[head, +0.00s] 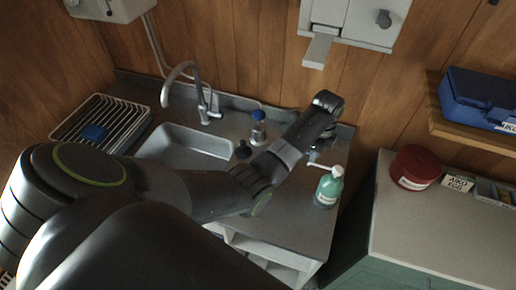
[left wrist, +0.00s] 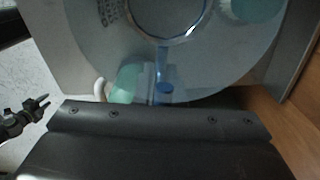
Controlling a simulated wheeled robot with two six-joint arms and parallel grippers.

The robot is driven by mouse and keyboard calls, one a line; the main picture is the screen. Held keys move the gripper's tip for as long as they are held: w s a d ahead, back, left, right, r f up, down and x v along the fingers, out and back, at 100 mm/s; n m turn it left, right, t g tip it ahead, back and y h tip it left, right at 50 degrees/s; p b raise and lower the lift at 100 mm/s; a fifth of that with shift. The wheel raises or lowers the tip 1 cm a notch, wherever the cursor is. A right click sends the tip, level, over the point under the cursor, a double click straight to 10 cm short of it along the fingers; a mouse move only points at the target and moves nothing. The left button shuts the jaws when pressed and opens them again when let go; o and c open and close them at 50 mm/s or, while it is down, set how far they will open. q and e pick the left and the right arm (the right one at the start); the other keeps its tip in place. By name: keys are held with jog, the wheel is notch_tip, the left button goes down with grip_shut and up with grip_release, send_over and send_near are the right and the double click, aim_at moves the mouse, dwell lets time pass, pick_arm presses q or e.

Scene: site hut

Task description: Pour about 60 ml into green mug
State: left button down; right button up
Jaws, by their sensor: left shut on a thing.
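My left gripper (head: 318,149) is low over the right part of the counter, mostly hidden behind my own forearm. In the left wrist view it is shut on a clear, round vessel (left wrist: 98,62) with printed marks, seen very close. Its contents cannot be told. A pale green patch (left wrist: 256,9) shows through or behind the vessel; I cannot tell whether it is the green mug. No green mug shows clearly in the head view. A dark pronged part (left wrist: 28,114), apparently my right gripper, shows at the left of the left wrist view; its jaws are unclear.
A green pump bottle (head: 328,189) stands right of my forearm. A blue-capped bottle (head: 259,130) and a small black object (head: 243,150) stand left of it. The sink (head: 185,147), tap (head: 188,72) and drying rack (head: 88,113) are farther left. The front right counter is clear.

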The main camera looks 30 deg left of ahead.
pick_arm(q)
jog(key=shift+f, duration=0.4)
jog(key=shift+w+f, duration=0.2)
jog(key=shift+f, duration=0.1)
jog(key=shift+s+r, duration=0.1)
jog(key=shift+s+t, duration=0.1)
jog(key=shift+t, duration=0.2)
